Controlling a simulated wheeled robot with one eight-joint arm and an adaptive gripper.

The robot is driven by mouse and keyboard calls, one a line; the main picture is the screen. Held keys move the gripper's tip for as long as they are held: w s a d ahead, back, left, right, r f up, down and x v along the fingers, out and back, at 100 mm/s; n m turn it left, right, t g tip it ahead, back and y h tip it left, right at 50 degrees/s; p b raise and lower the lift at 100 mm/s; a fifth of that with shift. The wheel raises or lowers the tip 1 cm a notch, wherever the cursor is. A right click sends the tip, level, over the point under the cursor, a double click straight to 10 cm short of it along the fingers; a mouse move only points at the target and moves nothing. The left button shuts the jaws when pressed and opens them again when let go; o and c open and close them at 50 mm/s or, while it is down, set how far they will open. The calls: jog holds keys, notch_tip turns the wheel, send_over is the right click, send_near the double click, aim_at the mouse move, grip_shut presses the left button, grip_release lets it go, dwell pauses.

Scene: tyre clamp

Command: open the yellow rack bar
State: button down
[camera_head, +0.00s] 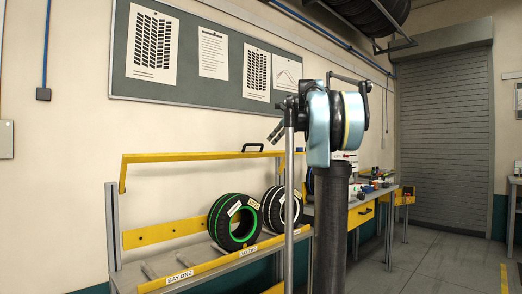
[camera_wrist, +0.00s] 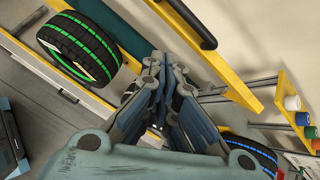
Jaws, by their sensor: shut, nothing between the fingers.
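The yellow rack bar (camera_head: 200,156) runs level above the tyres in the head view, with a bent arm at its left end and a black handle (camera_head: 252,147) on top. In the wrist view the bar (camera_wrist: 232,82) runs diagonally at upper right, and its black handle (camera_wrist: 193,24) is near the top edge. My gripper (camera_wrist: 157,72) is shut and empty, and appears apart from the bar and handle. In the head view my gripper (camera_head: 276,131) is small, just right of the handle, partly merged with my arm. The bar's far right end is hidden behind my arm.
A green-striped tyre (camera_head: 221,222) and a white-marked tyre (camera_head: 270,209) stand on the rack, whose front yellow rail (camera_head: 215,264) carries bay labels. A blue-striped tyre (camera_wrist: 258,151) shows beyond my gripper. A workbench (camera_head: 367,202) stands to the right. Open floor (camera_head: 440,255) lies at right.

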aim_at(261, 146)
jog(key=shift+w+a+f+m+t+y, duration=0.15)
jog(key=shift+w+a+f+m+t, duration=0.4)
jog(key=shift+w+a+m, duration=0.45)
jog(key=shift+w+a+f+m+t+y, duration=0.25)
jog(key=shift+w+a+f+m, duration=0.5)
jog(key=shift+w+m, duration=0.4)
jog(key=shift+w+a+f+m+t+y, duration=0.1)
jog(key=shift+w+a+f+m+t, duration=0.45)
jog(key=shift+w+a+m, duration=0.55)
jog(key=shift+w+d, duration=0.15)
